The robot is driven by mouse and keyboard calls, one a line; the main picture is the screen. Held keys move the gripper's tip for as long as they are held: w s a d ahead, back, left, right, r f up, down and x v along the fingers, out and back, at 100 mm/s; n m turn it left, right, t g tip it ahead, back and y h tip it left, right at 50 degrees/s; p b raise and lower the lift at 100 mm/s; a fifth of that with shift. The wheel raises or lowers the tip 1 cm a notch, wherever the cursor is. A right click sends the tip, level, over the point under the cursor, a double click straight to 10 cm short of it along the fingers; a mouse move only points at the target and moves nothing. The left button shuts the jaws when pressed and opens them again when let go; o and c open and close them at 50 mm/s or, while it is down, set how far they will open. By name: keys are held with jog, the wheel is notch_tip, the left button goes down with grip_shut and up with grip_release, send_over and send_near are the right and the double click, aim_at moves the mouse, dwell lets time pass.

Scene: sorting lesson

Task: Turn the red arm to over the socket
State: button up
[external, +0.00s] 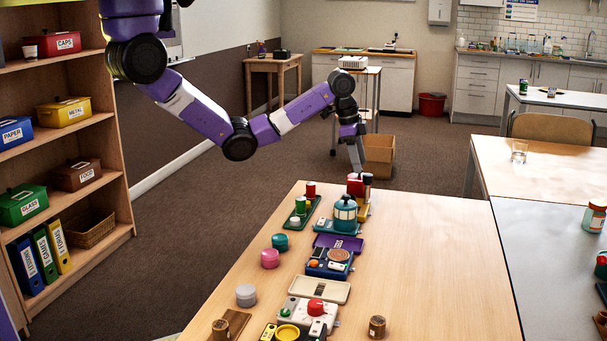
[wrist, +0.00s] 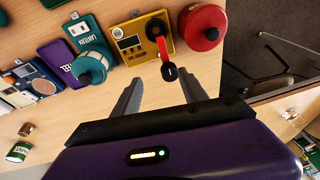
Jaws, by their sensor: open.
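The red arm (wrist: 163,52) shows in the wrist view on a yellow panel (wrist: 130,42). It runs from a round black knob (wrist: 156,28) towards my gripper and ends in a dark tip past the panel's edge. My gripper (wrist: 158,82) is open and empty, with its fingers to either side of the red arm's tip and apart from it. In the external view my gripper (external: 358,160) is above the far end of the table, close to red parts (external: 355,186). The panel has small fittings on its face; I cannot tell which one is the socket.
A large red round piece (wrist: 203,27) stands right of the panel. A teal lantern (wrist: 92,68) stands on its left. Several other devices line the wooden table (external: 430,260), including a blue one (external: 330,262). The table's right part is mostly clear.

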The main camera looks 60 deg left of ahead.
aim_at(368, 175)
jog(key=shift+w+d+f+n+t+y, duration=0.1)
jog(key=shift+w+f+n+t+y, duration=0.15)
jog(key=shift+w+f+n, duration=0.9)
jog(key=shift+s+d+f+n+t+y, duration=0.1)
jog(key=shift+s+f+n+t+y, duration=0.2)
jog(key=shift+n, duration=1.75)
jog(key=shift+w+d+f+n+t+y, duration=0.1)
jog(key=shift+w+f+n+t, duration=0.45)
jog(key=shift+n, duration=1.05)
jog(key=shift+f, duration=0.15)
jog(key=shift+c, duration=0.2)
grip_shut()
